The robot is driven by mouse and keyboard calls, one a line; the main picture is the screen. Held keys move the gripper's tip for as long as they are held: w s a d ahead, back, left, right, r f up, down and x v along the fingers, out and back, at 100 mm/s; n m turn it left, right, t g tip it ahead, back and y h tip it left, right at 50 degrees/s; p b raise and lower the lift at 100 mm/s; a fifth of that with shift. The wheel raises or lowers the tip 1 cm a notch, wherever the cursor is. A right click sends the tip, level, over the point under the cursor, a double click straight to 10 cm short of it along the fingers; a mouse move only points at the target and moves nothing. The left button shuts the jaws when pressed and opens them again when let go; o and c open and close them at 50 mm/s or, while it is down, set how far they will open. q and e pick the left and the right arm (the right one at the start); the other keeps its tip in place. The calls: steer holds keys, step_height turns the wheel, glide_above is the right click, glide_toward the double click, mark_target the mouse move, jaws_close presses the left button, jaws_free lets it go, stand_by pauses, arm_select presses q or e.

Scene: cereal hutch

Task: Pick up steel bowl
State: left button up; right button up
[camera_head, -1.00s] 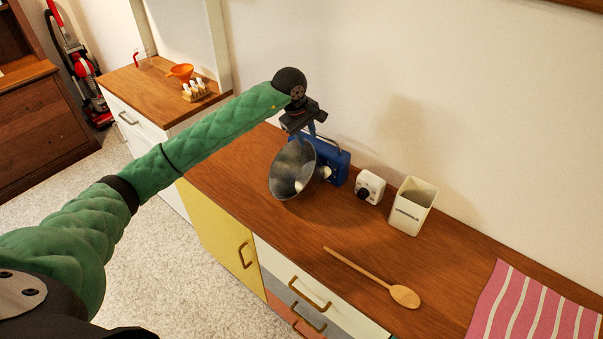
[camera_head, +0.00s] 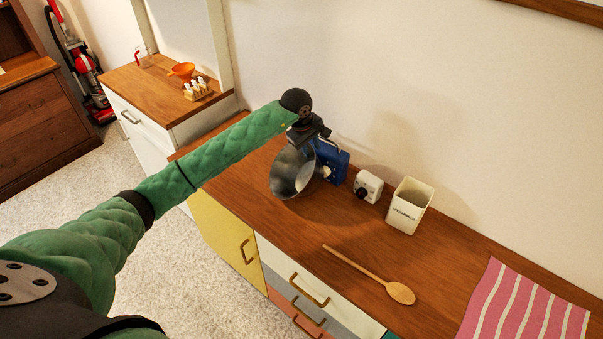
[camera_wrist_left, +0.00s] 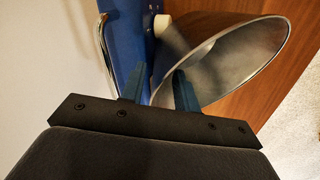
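The steel bowl (camera_head: 291,172) stands tilted on its side on the wooden counter, its hollow facing the front left, close against the blue radio (camera_head: 333,163). My left gripper (camera_head: 312,148) is at the bowl's upper rim, pointing down. In the left wrist view its two fingers (camera_wrist_left: 160,90) are apart; the bowl (camera_wrist_left: 240,60) shows beside and behind the right finger, and the radio (camera_wrist_left: 127,40) behind the left one. The bowl's edge appears to lie between the fingers; contact is hard to tell. My right gripper is not in view.
A white box with a black dial (camera_head: 368,187) and a cream utensils pot (camera_head: 409,206) stand right of the radio. A wooden spoon (camera_head: 370,275) and a pink striped cloth (camera_head: 525,305) lie nearer the front right. The wall is close behind.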

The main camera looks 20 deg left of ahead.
arm_select(q)
jaws_close()
stand_by(1.4)
